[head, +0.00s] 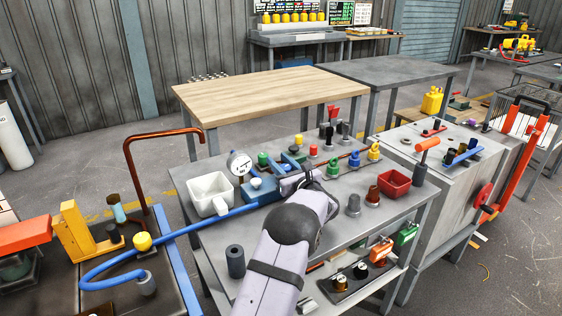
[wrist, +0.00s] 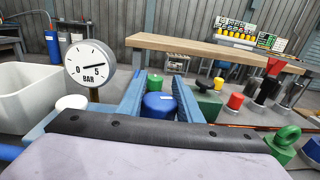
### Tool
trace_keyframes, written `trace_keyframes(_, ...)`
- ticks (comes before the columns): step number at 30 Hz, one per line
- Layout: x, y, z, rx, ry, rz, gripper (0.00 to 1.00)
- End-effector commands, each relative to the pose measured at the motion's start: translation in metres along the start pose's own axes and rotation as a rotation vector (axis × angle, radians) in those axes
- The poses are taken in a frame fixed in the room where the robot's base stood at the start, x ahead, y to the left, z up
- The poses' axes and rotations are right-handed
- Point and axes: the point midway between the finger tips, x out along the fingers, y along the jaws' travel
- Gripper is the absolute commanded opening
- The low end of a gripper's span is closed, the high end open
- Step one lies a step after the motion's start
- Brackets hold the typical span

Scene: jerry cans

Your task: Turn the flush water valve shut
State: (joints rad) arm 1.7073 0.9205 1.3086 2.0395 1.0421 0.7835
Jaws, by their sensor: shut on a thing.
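My gripper (head: 290,164) reaches over the grey bench. In the wrist view its two blue-grey fingers (wrist: 160,92) stand on either side of a round blue knob (wrist: 159,105) with a small pale label, and they are shut on it. I take this knob to be the flush water valve's handle; its lower part is hidden by my gripper. A blue hose (head: 190,228) runs from the left to a blue block (head: 256,188) beside my gripper. A white-faced gauge (head: 239,163) stands next to it; in the wrist view the gauge (wrist: 90,63) is marked 0, 5 and BAR.
A white bin (head: 209,194) stands left of the gripper. Coloured knobs and green, blue and yellow padlocks (head: 374,151) stand close behind and right. A red bin (head: 394,183) is farther right. A bare wooden table (head: 265,92) stands behind.

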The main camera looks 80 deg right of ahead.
Motion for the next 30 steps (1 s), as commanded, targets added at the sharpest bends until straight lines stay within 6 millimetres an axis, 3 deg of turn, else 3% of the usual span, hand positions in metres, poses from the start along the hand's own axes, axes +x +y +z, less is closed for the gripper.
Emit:
trace_keyframes(15, -0.002, 0.009, -0.002, 0.0, 0.002, 0.254, 0.1)
trace_keyframes(30, -0.003, 0.013, -0.001, 0.001, 0.0, 0.346, 0.1)
